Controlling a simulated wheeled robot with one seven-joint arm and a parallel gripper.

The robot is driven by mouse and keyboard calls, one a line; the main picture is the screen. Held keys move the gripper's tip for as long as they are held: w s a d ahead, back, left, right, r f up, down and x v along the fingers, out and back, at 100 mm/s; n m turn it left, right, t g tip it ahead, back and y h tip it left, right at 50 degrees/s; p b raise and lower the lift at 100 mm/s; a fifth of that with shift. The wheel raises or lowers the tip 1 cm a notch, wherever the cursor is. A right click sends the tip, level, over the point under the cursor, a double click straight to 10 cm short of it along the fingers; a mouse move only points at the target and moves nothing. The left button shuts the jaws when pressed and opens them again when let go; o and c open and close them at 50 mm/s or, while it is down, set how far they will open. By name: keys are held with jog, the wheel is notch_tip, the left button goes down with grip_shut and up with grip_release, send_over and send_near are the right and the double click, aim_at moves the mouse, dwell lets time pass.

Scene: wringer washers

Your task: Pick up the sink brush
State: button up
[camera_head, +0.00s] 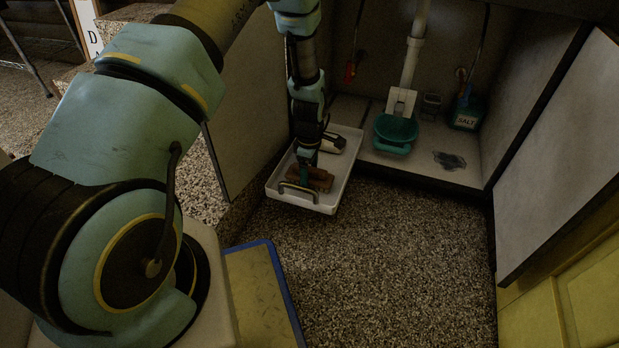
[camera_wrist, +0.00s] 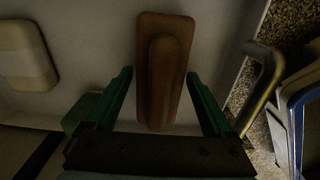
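The sink brush, a brown wooden block with a raised rounded back, lies in the white tray. It shows in the wrist view (camera_wrist: 165,70) and, partly behind my gripper, in the head view (camera_head: 321,180). My gripper (camera_wrist: 159,76) is open. Its two green fingers stand on either side of the near part of the brush, with visible gaps. It also shows pointing down over the tray in the head view (camera_head: 305,178). I cannot tell how far the fingertips are above the tray floor. The bristles are hidden.
The white tray (camera_head: 336,200) is pulled partly out of the cabinet, with a metal handle (camera_wrist: 262,80) in front. A pale object (camera_head: 332,142) lies behind the brush. The speckled floor (camera_head: 390,260) is clear.

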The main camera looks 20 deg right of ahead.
aim_at(310, 167)
grip_shut()
jog(key=shift+r+p, duration=2.15)
jog(key=shift+r, duration=2.9)
